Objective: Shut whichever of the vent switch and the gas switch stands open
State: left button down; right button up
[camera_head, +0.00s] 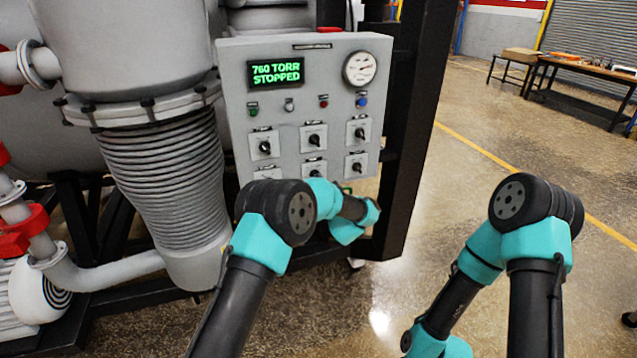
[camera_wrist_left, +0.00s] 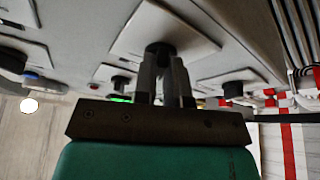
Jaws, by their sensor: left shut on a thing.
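The grey control panel (camera_head: 229,95) stands at centre in the head view with rotary switches on pale plates, including an upper left switch (camera_head: 265,146), an upper middle switch (camera_head: 314,139) and an upper right switch (camera_head: 360,133). Their labels are too small to read, so I cannot tell which are vent and gas. In the left wrist view, my left gripper (camera_wrist_left: 165,75) is shut on a black switch knob (camera_wrist_left: 159,47) on its plate. In the head view my left arm hides this gripper and part of the panel's lower area. My right gripper is out of view.
A green display (camera_head: 276,73) reads 760 TORR STOPPED, beside a round gauge (camera_head: 360,68). A ribbed bellows (camera_head: 160,180) stands left of the panel, and a dark frame post (camera_head: 408,130) stands right of it. Open floor lies to the right.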

pick_arm(q)
jog(key=shift+w+a+r+n+y, duration=0.15)
jog(key=shift+r+n+y, duration=0.25)
jog(key=shift+n, duration=0.4)
jog(key=c, duration=1.2)
grip_release()
jog(key=shift+c, duration=0.2)
jog(key=shift+o, duration=0.3)
jog(key=shift+a+f+g, duration=0.1)
jog(key=shift+f+g, duration=0.05)
jog(key=shift+g, duration=0.15)
jog(key=shift+d+f, duration=0.15)
jog(key=shift+d, duration=0.05)
jog(key=v, duration=1.7)
jog(key=shift+s, duration=0.3)
jog(key=shift+a+f, duration=0.1)
